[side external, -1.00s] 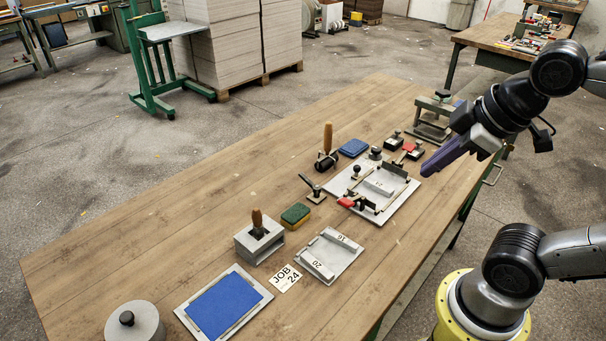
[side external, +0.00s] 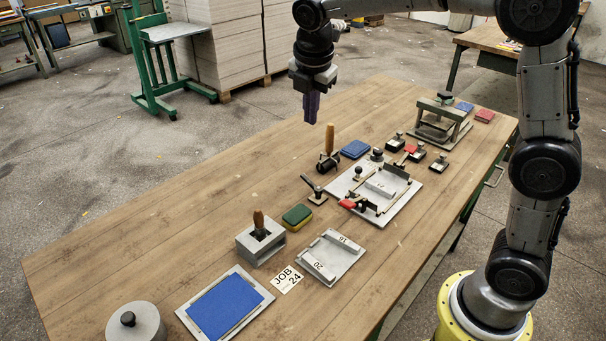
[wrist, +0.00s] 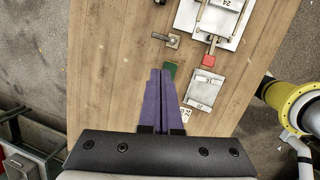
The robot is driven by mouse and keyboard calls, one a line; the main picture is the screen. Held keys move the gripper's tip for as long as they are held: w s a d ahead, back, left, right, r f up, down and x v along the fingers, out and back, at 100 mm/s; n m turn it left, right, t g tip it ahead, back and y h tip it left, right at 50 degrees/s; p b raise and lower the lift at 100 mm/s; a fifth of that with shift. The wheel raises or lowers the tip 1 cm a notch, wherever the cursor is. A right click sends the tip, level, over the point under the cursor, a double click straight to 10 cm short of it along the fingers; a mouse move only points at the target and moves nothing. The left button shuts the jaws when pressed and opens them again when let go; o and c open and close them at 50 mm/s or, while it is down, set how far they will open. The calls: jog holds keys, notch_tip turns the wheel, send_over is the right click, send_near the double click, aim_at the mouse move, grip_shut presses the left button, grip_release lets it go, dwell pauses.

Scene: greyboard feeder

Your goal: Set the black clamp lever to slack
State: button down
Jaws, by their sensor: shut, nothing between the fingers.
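The black clamp lever (side external: 309,184) stands on a small metal base left of the grey fixture plate. Its handle slants up to the left from the base. It also shows in the wrist view (wrist: 163,37), beyond my fingertips, with the handle running sideways to the left. My gripper (side external: 311,118) with purple fingers points down, high above the table and well above the lever. In the wrist view my fingers (wrist: 160,73) lie side by side, shut and empty, over the green sponge. Nothing touches the lever.
The fixture plate (side external: 400,206) carries red-handled clamps right of the lever. A wooden-handled roller (side external: 328,145) stands behind it. The green sponge (side external: 297,214), a grey block with a wooden-handled tool (side external: 262,250) and a numbered tray (side external: 349,262) lie in front. The table's left side is clear.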

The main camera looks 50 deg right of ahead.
jog(key=w+a+f+n+g, duration=0.1)
jog(key=w+f, duration=0.3)
jog(key=f, duration=0.5)
jog(key=shift+a+f+g, duration=0.25)
jog(key=shift+a+g, duration=0.15)
jog(key=shift+a, duration=0.1)
send_near(310, 185)
jog(key=a+f, duration=0.1)
jog(key=f, duration=0.1)
jog(key=a+f, duration=0.1)
jog(key=f, duration=0.1)
jog(key=shift+w+a+f, duration=0.15)
jog(key=shift+w+a, duration=0.15)
jog(key=shift+w, duration=0.1)
jog(key=shift+w+d+f, duration=0.15)
jog(key=shift+d+f, duration=0.1)
jog(key=shift+d, duration=0.25)
jog(key=shift+w+d+f, duration=0.1)
jog(key=shift+d+f, duration=0.15)
jog(key=shift+d, duration=0.3)
jog(key=shift+w+d+f, duration=0.2)
jog(key=shift+d+f, duration=0.1)
jog(key=shift+d, duration=0.25)
